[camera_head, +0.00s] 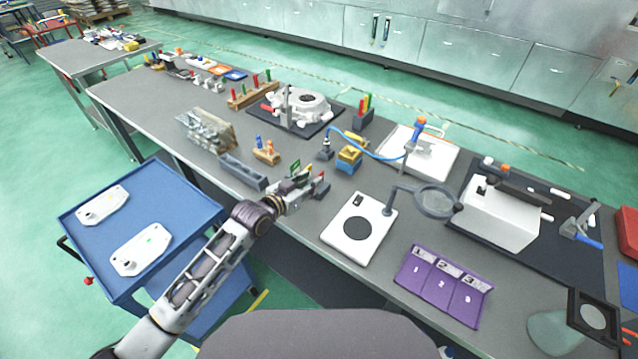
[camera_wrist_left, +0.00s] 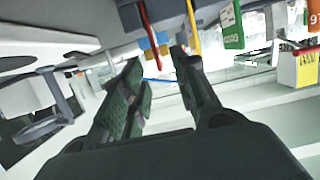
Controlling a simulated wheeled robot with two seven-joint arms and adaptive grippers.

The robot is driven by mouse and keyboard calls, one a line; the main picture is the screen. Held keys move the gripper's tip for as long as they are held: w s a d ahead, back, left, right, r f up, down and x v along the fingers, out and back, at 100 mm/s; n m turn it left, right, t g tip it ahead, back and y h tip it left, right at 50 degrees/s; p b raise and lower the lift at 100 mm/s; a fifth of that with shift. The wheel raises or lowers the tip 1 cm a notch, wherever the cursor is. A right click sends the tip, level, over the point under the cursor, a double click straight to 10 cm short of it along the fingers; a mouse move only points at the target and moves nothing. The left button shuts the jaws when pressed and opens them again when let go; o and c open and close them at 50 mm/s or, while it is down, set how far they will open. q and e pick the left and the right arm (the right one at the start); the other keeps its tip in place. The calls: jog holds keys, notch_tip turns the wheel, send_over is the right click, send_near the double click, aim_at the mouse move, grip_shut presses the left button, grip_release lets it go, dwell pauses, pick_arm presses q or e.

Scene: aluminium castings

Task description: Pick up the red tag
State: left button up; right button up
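The red tag (camera_head: 321,175) stands upright in a dark holder (camera_head: 320,190) near the front edge of the bench. A yellow tag (camera_head: 309,170) and a green tag (camera_head: 295,166) stand close by on its left. My left gripper (camera_head: 303,183) is right beside these tags. In the left wrist view the fingers (camera_wrist_left: 158,62) are apart with nothing held. There the red tag (camera_wrist_left: 149,35) shows as a thin strip ahead, between the fingertip directions. The yellow tag (camera_wrist_left: 192,25) and green tag (camera_wrist_left: 231,26) are to its right. I cannot tell whether a finger touches the red tag. My right gripper is not in view.
A grey tray (camera_head: 243,171) and a wooden block with pegs (camera_head: 266,155) lie left of the gripper. A white plate with a black disc (camera_head: 358,229) and a magnifier (camera_head: 437,200) are to the right. A blue cart (camera_head: 190,212) stands at the left front.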

pick_arm(q)
jog(key=shift+w+d+f, duration=0.1)
jog(key=shift+w+d, duration=0.15)
dwell(0.3)
jog(key=shift+x, duration=2.55)
grip_shut()
